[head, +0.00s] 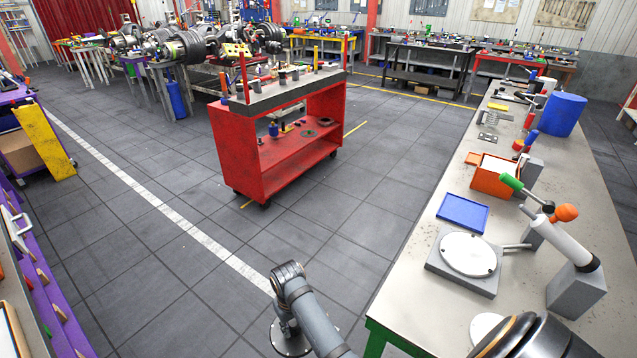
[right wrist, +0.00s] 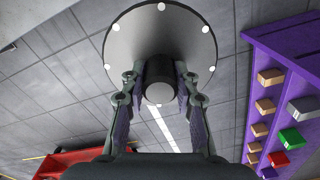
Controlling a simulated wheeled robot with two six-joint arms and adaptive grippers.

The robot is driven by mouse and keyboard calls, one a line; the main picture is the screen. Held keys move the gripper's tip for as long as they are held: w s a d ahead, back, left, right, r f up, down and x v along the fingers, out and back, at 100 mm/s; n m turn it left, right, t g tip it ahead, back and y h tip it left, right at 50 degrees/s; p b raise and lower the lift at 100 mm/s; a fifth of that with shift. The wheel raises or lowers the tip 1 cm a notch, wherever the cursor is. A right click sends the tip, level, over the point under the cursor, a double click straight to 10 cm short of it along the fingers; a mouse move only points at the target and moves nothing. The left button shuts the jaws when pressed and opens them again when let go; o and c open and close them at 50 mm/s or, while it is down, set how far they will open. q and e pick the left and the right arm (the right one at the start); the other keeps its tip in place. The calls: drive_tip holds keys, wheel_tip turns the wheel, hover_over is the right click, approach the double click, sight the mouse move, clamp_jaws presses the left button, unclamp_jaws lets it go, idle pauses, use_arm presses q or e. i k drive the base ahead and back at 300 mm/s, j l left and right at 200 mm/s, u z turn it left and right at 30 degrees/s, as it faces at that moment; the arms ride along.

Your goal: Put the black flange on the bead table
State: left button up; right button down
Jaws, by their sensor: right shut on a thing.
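The black flange (right wrist: 135,45) is a dark grey disc with pale holes near its rim and a black hub. My right gripper (right wrist: 160,80) is shut on the hub, with one finger on each side, in the right wrist view. In the head view my right gripper (head: 287,322) points down at the bottom centre, and the flange (head: 292,346) hangs below it over the floor. A round pale plate on a grey block (head: 468,253), which looks like the bead table, sits on the right bench and is bare. My left gripper is not in view.
The right bench (head: 415,290) also holds a blue tray (head: 462,213), an orange box (head: 493,176) and a white cylinder on a grey stand (head: 566,246) close to the plate. A red cart (head: 285,150) stands ahead. Floor between cart and bench is clear.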

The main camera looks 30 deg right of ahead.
sight(468, 252)
drive_tip(key=i+z, duration=0.25)
drive_tip(key=i, duration=0.15)
drive_tip(key=i+j+z, duration=0.2)
drive_tip(key=i, duration=0.2)
drive_tip(key=i+j+z, duration=0.25)
drive_tip(key=i, duration=0.15)
drive_tip(key=i+j+z, duration=0.1)
drive_tip(key=z, duration=0.35)
drive_tip(key=i+j+z, duration=0.2)
drive_tip(key=z, duration=0.2)
drive_tip(key=i+j+z, duration=0.15)
drive_tip(key=z, duration=0.3)
drive_tip(key=i+j+z, duration=0.1)
drive_tip(key=j+z, duration=0.5)
drive_tip(key=z, duration=0.25)
